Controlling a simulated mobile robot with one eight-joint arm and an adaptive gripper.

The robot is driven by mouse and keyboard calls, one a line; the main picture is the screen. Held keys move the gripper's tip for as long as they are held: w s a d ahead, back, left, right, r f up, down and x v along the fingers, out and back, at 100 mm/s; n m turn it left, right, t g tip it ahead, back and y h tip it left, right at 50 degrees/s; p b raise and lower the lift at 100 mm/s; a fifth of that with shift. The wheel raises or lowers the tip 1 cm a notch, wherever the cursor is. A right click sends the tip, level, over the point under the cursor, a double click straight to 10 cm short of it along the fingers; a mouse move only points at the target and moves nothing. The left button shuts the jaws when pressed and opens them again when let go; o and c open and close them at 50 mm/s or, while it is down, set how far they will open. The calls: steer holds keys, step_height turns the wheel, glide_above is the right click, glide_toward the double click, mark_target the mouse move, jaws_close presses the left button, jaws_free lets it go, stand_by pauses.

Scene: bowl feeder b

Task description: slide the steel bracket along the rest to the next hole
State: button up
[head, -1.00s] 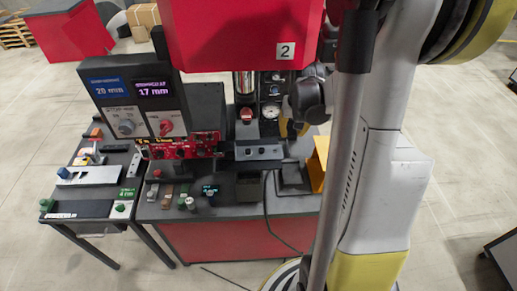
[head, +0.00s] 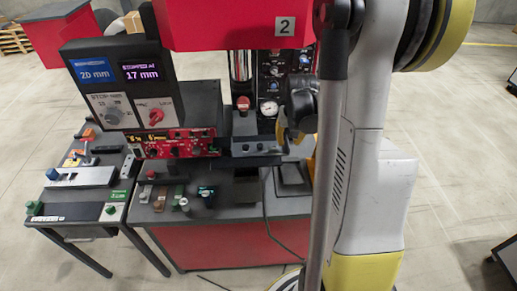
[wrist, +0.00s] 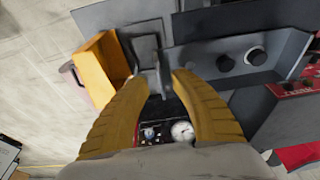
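My gripper (wrist: 159,77) has yellow fingers, with a visible gap between their tips. A narrow grey upright piece (wrist: 162,66) shows between and just beyond the tips; it may be the steel bracket, and I cannot tell whether a finger touches it. Behind it is a dark grey ledge (wrist: 205,62), which may be the rest. In the head view, a yellow finger (head: 282,134) shows beside the press, mostly hidden by my arm. I cannot make out the bracket or its holes there.
A red press head (head: 220,25) hangs above the bench. An orange-yellow bin (wrist: 101,65) is close on the left. A gauge (wrist: 182,131) shows below. A side table (head: 75,212) stands left.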

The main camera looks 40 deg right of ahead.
jaws_close()
steer(key=shift+a, duration=0.15)
steer(key=shift+w+a+b, duration=0.2)
steer(key=shift+w+a, duration=0.45)
steer(key=shift+a, duration=0.35)
steer(key=shift+w+a+b, duration=0.15)
steer(key=shift+w+a, duration=0.5)
steer(key=shift+a, duration=0.45)
steer(key=shift+c, duration=2.2)
jaws_free()
steer(key=o, duration=0.4)
steer(key=shift+w, duration=0.15)
steer(key=shift+r, duration=0.15)
